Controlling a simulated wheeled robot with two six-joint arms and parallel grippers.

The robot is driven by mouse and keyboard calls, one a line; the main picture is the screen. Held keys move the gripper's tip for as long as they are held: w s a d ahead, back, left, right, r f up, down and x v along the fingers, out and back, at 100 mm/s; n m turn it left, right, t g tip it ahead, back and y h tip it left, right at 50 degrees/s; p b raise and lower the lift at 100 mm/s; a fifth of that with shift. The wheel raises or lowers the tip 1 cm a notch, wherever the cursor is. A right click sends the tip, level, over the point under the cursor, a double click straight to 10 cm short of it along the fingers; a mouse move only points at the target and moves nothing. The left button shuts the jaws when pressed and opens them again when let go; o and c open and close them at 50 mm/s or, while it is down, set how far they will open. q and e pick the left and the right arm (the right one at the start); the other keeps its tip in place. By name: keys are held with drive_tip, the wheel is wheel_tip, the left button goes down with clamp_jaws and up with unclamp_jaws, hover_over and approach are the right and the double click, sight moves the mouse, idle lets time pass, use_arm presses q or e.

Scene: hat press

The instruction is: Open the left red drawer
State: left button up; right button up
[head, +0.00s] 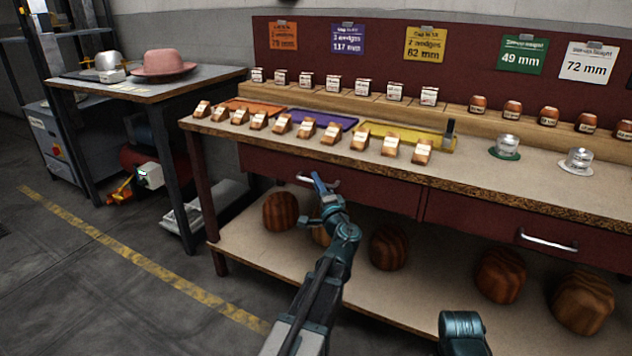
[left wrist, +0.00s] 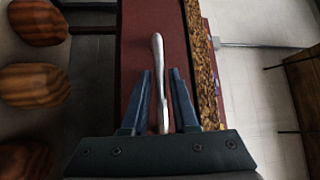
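The left red drawer (head: 375,190) is the dark red front under the bench top, and it looks shut. Its metal handle (head: 301,178) is partly hidden by my gripper in the head view. My left gripper (head: 318,182) is at this handle. In the left wrist view the pale handle (left wrist: 158,60) runs lengthwise between the two fingers of the left gripper (left wrist: 161,95). The fingers are open, with a gap on each side of the handle. The drawer front (left wrist: 135,40) shows behind it. My right gripper is not in view.
The right red drawer has its own handle (head: 546,242). Several wooden hat blocks (head: 389,247) stand on the shelf below. Wooden wedges (head: 330,134) and trays cover the bench top (head: 480,180). A table (head: 150,90) with a pink hat (head: 165,63) is at left.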

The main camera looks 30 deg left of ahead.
use_arm(q)
drive_tip(key=shift+w+a, duration=0.2)
drive_tip(key=shift+a, duration=0.1)
clamp_jaws()
idle(1.4)
